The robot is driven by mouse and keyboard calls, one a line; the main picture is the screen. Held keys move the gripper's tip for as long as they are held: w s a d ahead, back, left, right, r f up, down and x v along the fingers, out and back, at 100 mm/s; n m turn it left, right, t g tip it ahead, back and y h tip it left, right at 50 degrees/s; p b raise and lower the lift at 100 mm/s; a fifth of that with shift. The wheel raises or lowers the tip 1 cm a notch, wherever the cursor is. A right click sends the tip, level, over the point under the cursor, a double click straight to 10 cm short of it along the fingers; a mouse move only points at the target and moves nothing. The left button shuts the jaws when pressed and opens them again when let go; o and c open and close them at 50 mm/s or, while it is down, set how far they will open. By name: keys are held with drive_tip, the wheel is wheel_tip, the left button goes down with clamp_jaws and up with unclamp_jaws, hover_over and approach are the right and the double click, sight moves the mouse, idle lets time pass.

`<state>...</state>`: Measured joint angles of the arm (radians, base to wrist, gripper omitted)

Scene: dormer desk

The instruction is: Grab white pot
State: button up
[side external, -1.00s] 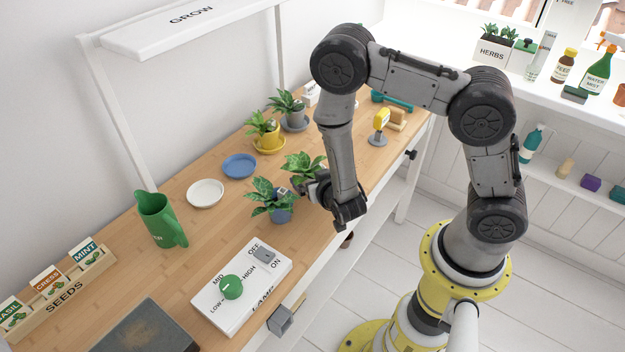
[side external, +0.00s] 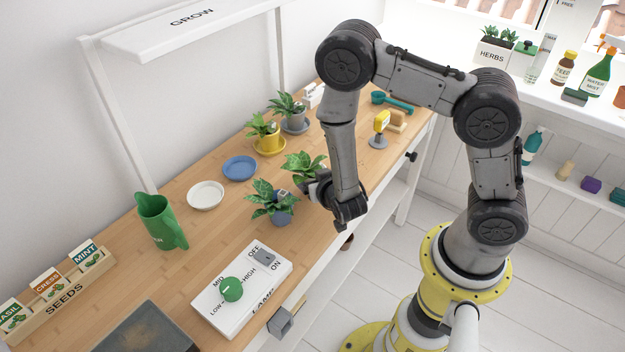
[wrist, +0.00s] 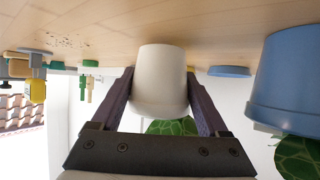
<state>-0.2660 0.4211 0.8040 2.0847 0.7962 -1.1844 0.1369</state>
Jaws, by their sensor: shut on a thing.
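The white pot (wrist: 160,82) sits between the two fingers of my gripper (wrist: 160,76) in the wrist view, which looks upside down. The fingers are shut on its sides. Green leaves show at its rim. In the side view my gripper (side external: 303,190) is low over the desk by a leafy plant (side external: 302,166); the white pot is mostly hidden there. I cannot tell whether its base touches the desk.
A blue pot (side external: 282,217) with a plant stands close beside my gripper; it also shows in the wrist view (wrist: 290,85). A white saucer (side external: 205,195), a blue saucer (side external: 239,167) and a yellow pot (side external: 269,142) stand behind. A green jug (side external: 160,220) is at left.

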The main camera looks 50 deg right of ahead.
wheel_tip(320, 180, up, 3)
drive_tip(key=shift+f, duration=0.1)
drive_tip(key=s+a+r, duration=0.1)
drive_tip(key=s+r, duration=0.8)
drive_tip(key=s, duration=0.5)
drive_tip(key=shift+a+r, duration=0.2)
drive_tip(key=shift+a, duration=0.1)
